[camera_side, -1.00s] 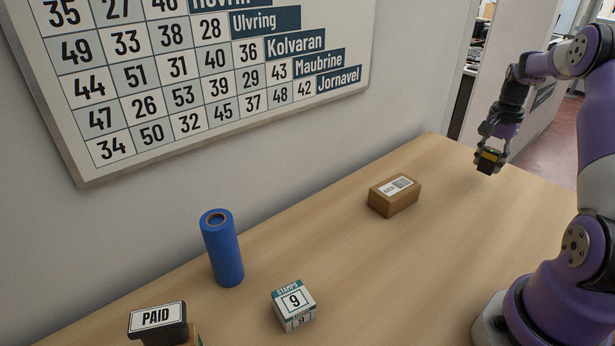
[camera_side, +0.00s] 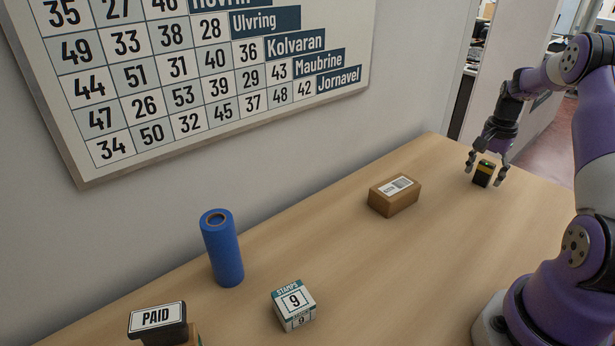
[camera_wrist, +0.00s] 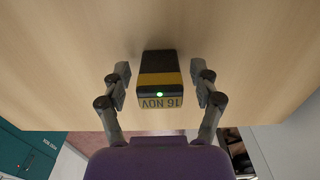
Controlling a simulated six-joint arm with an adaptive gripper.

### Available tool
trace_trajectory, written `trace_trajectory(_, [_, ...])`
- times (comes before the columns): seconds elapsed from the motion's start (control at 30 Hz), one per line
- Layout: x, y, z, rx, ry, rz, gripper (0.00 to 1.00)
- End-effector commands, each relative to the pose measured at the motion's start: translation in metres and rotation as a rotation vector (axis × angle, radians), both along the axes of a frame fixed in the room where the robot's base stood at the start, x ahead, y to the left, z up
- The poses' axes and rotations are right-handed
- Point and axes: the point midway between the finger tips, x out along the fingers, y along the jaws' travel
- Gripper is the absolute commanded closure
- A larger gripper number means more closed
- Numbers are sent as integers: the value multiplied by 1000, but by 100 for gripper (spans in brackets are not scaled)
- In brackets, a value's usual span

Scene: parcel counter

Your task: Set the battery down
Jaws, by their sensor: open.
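The battery (camera_side: 484,174) is a small black block with a yellow band and a green light. It stands on the wooden counter at the far right end in the side view. In the wrist view the battery (camera_wrist: 160,80) shows a "16 NOV" label and lies between the fingers. My gripper (camera_side: 488,178) is open around it, with a finger on each side. In the wrist view my gripper (camera_wrist: 160,78) has a visible gap between each fingertip and the battery.
A brown parcel (camera_side: 394,196) lies left of the battery. A blue roll (camera_side: 222,248), a stamps box (camera_side: 294,306) and a PAID stamp (camera_side: 157,320) stand nearer the camera. The counter (camera_side: 420,260) is clear around the battery. Its far edge is close behind.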

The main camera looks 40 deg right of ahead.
Motion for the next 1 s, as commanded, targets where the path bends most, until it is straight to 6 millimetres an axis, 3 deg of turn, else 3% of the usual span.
trace_trajectory(0.17, [0,-1,14,-3,-2,0,28])
trace_trajectory(0.5, [0,-1,90,-5,-3,0,28])
trace_trajectory(0.77, [3,4,124,-6,-4,16,28])
trace_trajectory(0.87, [17,26,140,-29,-21,109,28])
trace_trajectory(0.97, [38,75,163,-79,-57,303,28])
trace_trajectory(1.0, [45,100,172,-103,-77,404,28])
